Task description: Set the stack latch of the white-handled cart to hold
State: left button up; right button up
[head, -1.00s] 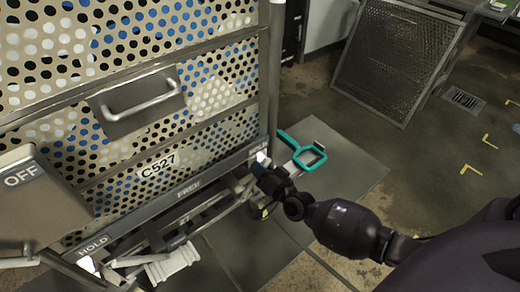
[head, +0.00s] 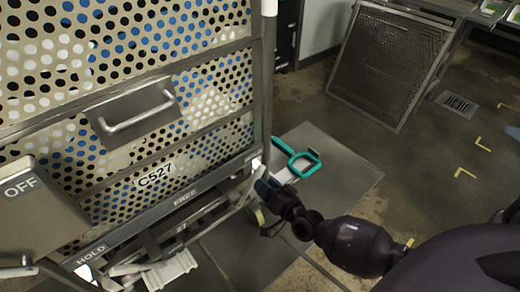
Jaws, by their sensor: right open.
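The cart (head: 150,205) fills the left of the head view, carrying perforated metal baskets, one labelled C527. A white sleeve (head: 269,8) shows on its right upright. Its lower rail reads HOLD at the left, FREE in the middle, and a small label at the right end. A pale bar (head: 238,203), apparently the stack latch lever, slants up below the rail toward its right end; its exact setting is hard to tell. My right gripper (head: 264,188) is open, just right of and below that end, close to the bar; contact is unclear. My left gripper is out of view.
A teal-framed tool (head: 297,158) lies on the grey floor plate right of the cart. A perforated panel (head: 390,62) leans at the back right. A grey OFF plate (head: 35,210) is at the left. Open floor with yellow marks and a drain (head: 457,104) lies right.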

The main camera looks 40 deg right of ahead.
pick_arm(q)
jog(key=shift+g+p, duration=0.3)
jog(key=shift+p, duration=0.1)
pick_arm(e)
jog(key=s, duration=0.5)
jog(key=shift+s+d, duration=0.1)
jog(key=shift+s, duration=0.3)
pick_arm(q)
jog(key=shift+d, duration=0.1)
pick_arm(e)
jog(key=shift+w+r, duration=0.1)
jog(key=shift+r, duration=0.05)
